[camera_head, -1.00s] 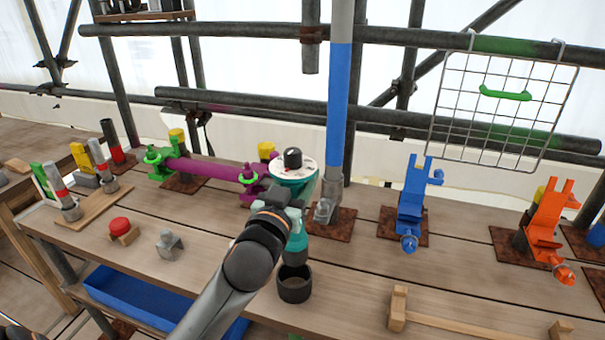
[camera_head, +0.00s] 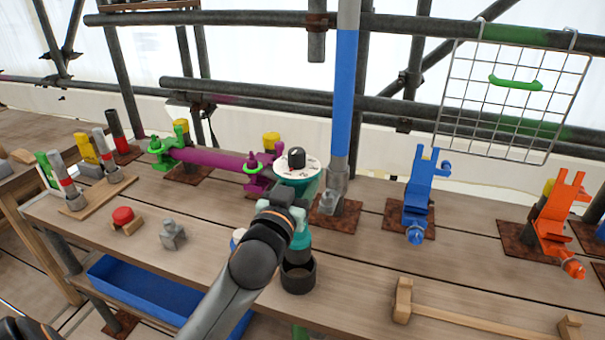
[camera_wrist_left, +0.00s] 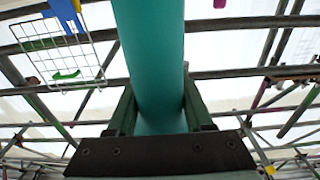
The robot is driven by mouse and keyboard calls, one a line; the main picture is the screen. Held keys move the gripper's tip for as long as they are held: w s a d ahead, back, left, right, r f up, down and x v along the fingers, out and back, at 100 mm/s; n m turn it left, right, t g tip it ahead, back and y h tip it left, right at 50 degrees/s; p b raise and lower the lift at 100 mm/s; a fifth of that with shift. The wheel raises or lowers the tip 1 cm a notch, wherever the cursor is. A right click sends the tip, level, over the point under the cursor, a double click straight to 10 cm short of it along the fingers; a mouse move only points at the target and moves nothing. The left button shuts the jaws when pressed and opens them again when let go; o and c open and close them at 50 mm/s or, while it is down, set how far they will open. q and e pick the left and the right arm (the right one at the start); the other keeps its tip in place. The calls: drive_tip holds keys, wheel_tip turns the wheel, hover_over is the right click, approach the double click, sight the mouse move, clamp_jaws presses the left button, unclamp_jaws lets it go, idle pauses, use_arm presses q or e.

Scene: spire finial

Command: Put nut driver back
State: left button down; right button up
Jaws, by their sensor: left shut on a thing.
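The nut driver (camera_head: 300,240) has a teal body and a white dial top (camera_head: 297,166) with a black knob. It stands about upright above a dark round cup (camera_head: 298,277) on the bench. Its lower end is at the cup's mouth; I cannot tell how far inside it is. My left gripper (camera_head: 291,203) is shut around the teal body, below the dial. In the left wrist view the teal body (camera_wrist_left: 150,65) runs between the two fingers (camera_wrist_left: 158,110). My right gripper is not in view.
A wooden rack (camera_head: 480,322) lies at the right front. A blue bracket (camera_head: 417,200) and an orange bracket (camera_head: 556,220) stand behind. A grey block (camera_head: 172,236) and a red-topped block (camera_head: 124,218) sit left. A blue pole (camera_head: 344,100) rises just behind the driver.

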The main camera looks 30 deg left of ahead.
use_arm(q)
wheel_tip(320, 180, down, 8)
drive_tip(key=b, duration=0.6)
idle(0.5)
drive_tip(key=shift+f, duration=0.15)
drive_tip(key=c, duration=0.7)
unclamp_jaws()
drive_tip(key=o, duration=0.5)
drive_tip(key=shift+f, duration=0.1)
drive_tip(key=shift+o, duration=0.3)
drive_tip(key=shift+f, duration=0.2)
drive_tip(key=shift+o, duration=0.7)
drive_tip(key=shift+r, duration=0.1)
